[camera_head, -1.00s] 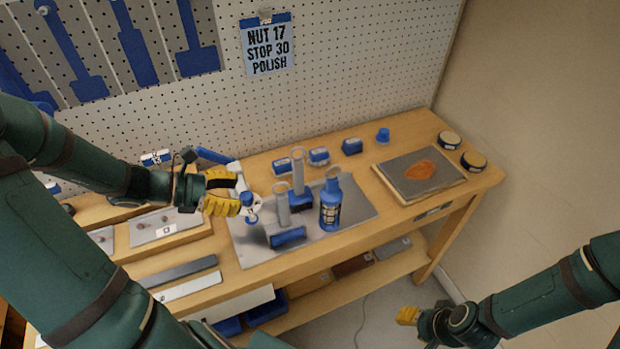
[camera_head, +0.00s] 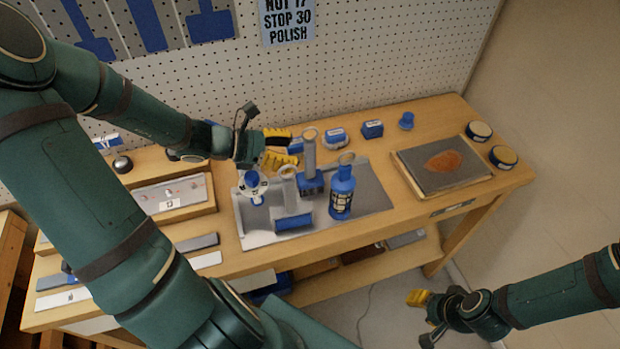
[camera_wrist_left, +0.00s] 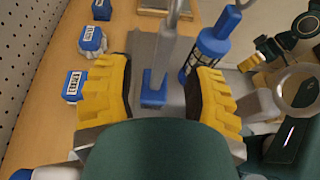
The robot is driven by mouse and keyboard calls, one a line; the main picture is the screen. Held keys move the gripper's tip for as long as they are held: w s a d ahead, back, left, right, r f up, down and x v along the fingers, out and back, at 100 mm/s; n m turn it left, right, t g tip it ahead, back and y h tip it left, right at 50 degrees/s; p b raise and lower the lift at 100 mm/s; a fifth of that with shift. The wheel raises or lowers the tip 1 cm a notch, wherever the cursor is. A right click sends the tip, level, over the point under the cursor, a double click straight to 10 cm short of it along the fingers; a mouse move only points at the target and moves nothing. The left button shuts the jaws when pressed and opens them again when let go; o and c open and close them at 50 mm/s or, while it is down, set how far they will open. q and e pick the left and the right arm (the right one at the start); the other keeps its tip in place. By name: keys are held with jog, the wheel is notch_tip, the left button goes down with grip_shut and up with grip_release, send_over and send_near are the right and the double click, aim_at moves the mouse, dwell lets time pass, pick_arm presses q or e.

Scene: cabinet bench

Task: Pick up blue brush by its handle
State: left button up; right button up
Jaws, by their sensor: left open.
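Two brush-like tools stand on the grey mat (camera_head: 365,204), each with a blue block and an upright grey handle ending in a ring. The rear blue brush (camera_head: 310,160) shows in the left wrist view (camera_wrist_left: 154,88) between my fingers, apart from both. The front brush (camera_head: 289,186) stands nearer the bench's front edge; its ring shows at right in the wrist view (camera_wrist_left: 297,88). I cannot tell which one is meant. My left gripper (camera_head: 280,149) is open and empty, just left of the rear handle. My right gripper (camera_head: 418,299) hangs off the bench; its opening is unclear.
A blue bottle (camera_head: 342,194) stands close right of both brushes. A white-and-blue item (camera_head: 253,185) is below my left gripper. Small blue blocks (camera_head: 372,129) line the back. A board with an orange patch (camera_head: 443,163) lies to the right.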

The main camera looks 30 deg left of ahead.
aim_at(306, 155)
pick_arm(q)
jog(key=b+x, duration=0.1)
jog(key=x, duration=0.3)
jog(key=shift+d+f+b, duration=0.2)
jog(key=shift+f+b, duration=0.05)
jog(key=shift+b, duration=0.1)
jog(key=shift+w+d+f, duration=0.1)
jog(key=shift+w+d, duration=0.25)
grip_shut()
